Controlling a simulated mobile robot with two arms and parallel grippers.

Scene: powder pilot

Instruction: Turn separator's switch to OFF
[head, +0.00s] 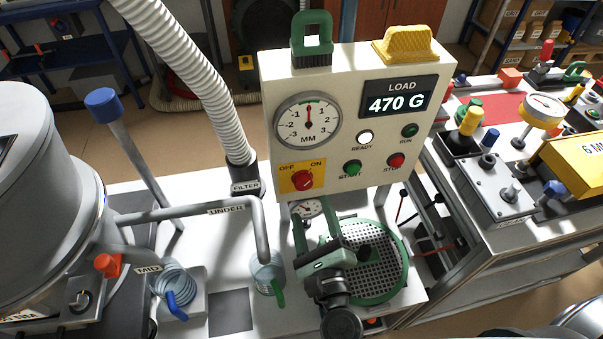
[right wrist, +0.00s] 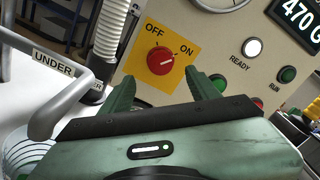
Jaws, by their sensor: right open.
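The separator's switch is a red knob (head: 302,180) on a yellow plate marked OFF at left and ON at right, low on the cream control panel (head: 340,85). In the right wrist view the red knob (right wrist: 160,60) shows its white mark toward the ON side. My right gripper (head: 316,226) is open and empty, below the switch in the head view. In the right wrist view its two green fingers (right wrist: 163,80) point toward the panel, with the knob between and beyond their tips, apart from them. My left gripper is not in view.
A green STRT button (head: 352,167) and red STOP button (head: 396,161) sit right of the switch. A white hose (head: 200,80) and the grey UNDER pipe (head: 225,209) are at left. A perforated green-rimmed sieve (head: 375,265) lies below the panel, beside my right gripper.

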